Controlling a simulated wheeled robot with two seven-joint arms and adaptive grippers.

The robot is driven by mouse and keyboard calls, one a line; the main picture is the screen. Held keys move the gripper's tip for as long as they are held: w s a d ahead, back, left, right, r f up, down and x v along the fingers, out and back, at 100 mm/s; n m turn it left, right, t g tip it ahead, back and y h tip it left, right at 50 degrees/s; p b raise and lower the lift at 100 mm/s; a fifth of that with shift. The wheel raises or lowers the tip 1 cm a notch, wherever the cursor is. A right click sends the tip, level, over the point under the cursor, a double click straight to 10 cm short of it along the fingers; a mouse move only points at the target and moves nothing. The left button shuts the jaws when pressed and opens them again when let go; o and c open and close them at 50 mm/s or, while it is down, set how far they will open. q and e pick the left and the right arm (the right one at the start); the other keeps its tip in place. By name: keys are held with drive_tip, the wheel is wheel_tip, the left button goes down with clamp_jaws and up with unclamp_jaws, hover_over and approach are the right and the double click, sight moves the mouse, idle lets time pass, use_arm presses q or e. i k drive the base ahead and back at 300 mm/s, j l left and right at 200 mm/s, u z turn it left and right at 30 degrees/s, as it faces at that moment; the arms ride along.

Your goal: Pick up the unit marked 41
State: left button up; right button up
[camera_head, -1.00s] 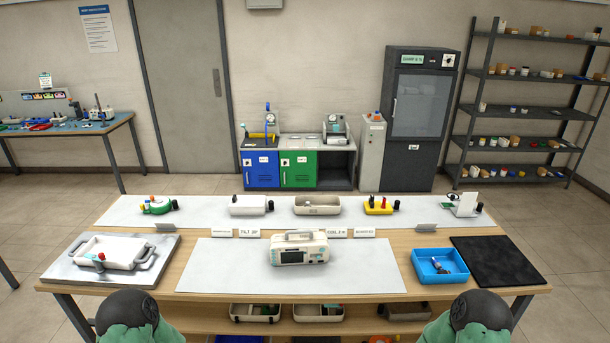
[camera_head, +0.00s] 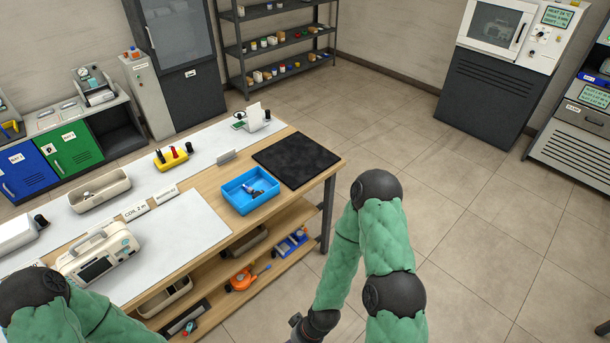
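A white carry-handled unit (camera_head: 97,258) with a dark screen stands upright on the pale mat of the workbench, at the lower left. No number 41 is readable on it. My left arm (camera_head: 45,310) shows at the bottom left corner, in front of the unit; its gripper is out of the picture. My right arm (camera_head: 385,240) is bent, right of the bench; its dark wrist shows at the bottom edge, and its gripper is not visible.
A blue tray (camera_head: 236,206) with small parts and a black mat (camera_head: 285,166) lie at the bench's right end. A yellow block (camera_head: 171,159) and a beige bin (camera_head: 80,208) stand behind. Machines (camera_head: 493,90) stand at the back right. The floor between is clear.

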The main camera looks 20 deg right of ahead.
sight(86, 261)
drive_tip(key=i+l+z, duration=0.1)
drive_tip(key=z, duration=0.2)
drive_tip(key=i+u, duration=0.1)
drive_tip(key=u, duration=1.3)
